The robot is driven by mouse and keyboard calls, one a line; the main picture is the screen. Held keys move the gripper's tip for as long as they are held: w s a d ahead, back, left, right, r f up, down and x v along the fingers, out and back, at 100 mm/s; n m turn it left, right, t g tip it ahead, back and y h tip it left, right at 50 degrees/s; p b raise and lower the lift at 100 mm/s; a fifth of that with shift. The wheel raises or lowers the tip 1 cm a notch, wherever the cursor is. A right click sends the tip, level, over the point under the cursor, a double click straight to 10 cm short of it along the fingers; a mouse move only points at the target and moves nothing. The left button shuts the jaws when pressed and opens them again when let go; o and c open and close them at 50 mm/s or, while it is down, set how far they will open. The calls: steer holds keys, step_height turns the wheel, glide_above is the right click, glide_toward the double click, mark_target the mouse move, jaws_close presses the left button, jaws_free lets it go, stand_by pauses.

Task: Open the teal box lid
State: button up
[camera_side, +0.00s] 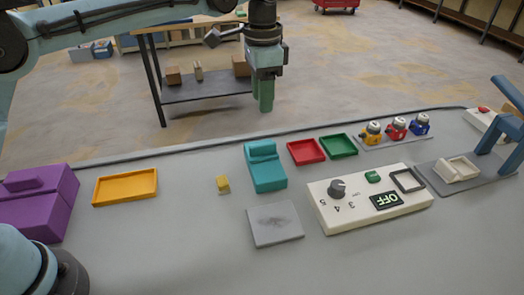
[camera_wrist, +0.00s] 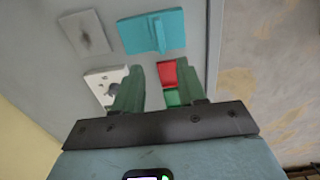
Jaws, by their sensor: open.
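The teal box (camera_side: 267,174) stands on the grey table near the middle, its lid shut with a raised ridge handle on top. In the wrist view the teal box (camera_wrist: 143,35) lies beyond the fingertips, with the ridge running across its lid. My gripper (camera_side: 266,108) hangs above and behind the box in the side view, apart from it. In the wrist view my gripper (camera_wrist: 148,78) shows two green fingers spread apart with nothing between them.
Red (camera_side: 306,151) and green (camera_side: 338,145) trays sit right of the box. A white control panel (camera_side: 370,198) reads OFF. A grey plate (camera_side: 274,224) and a small yellow block (camera_side: 223,185) lie nearby. A purple box (camera_side: 38,203) and orange tray (camera_side: 125,187) stand left.

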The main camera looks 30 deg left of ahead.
mark_target(263, 144)
step_height(263, 144, down, 12)
steer(key=shift+f, duration=0.1)
stand_by(0.5)
jaws_close()
stand_by(0.3)
